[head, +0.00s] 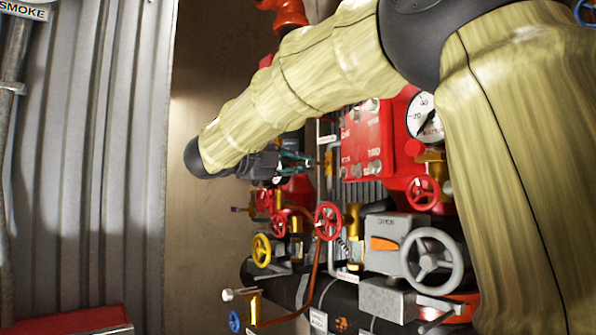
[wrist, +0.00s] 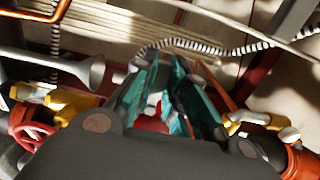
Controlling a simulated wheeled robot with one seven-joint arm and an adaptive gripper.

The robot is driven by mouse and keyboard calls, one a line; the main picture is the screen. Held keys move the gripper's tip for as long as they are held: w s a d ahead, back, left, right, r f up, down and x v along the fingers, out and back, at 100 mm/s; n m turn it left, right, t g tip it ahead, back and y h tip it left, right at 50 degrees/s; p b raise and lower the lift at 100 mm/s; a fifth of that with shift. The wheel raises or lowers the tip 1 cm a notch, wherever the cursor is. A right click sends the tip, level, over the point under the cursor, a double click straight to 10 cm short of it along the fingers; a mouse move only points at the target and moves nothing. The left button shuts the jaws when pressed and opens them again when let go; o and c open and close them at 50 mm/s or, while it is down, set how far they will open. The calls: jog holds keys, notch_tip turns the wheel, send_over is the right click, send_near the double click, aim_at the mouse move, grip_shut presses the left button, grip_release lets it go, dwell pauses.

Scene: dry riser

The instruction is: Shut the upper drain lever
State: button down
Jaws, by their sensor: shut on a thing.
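My gripper (head: 296,160) is in front of the upper left part of the pipework, left of the red panel. Its teal fingers also show in the wrist view (wrist: 173,98), close together around a small red and pale part (wrist: 152,108). Most of that part is hidden between the fingers and behind the dark gripper body. It may be the upper drain lever, but I cannot tell its shape or angle. In the head view, a brass-coloured fitting (head: 328,162) lies just right of the fingertips.
A red panel (head: 366,142) and a pressure gauge (head: 423,118) stand right of the gripper. Below are a red handwheel (head: 328,220), a yellow handwheel (head: 261,250) and a large grey handwheel (head: 432,260). A grey corrugated wall (head: 85,170) is at left, with open room before it.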

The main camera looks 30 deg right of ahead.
jog(key=c, duration=1.4)
grip_release()
jog(key=shift+s, duration=0.1)
jog(key=shift+c, duration=0.2)
jog(key=a, duration=1.1)
jog(key=shift+s+a, duration=0.4)
jog(key=shift+s, duration=0.05)
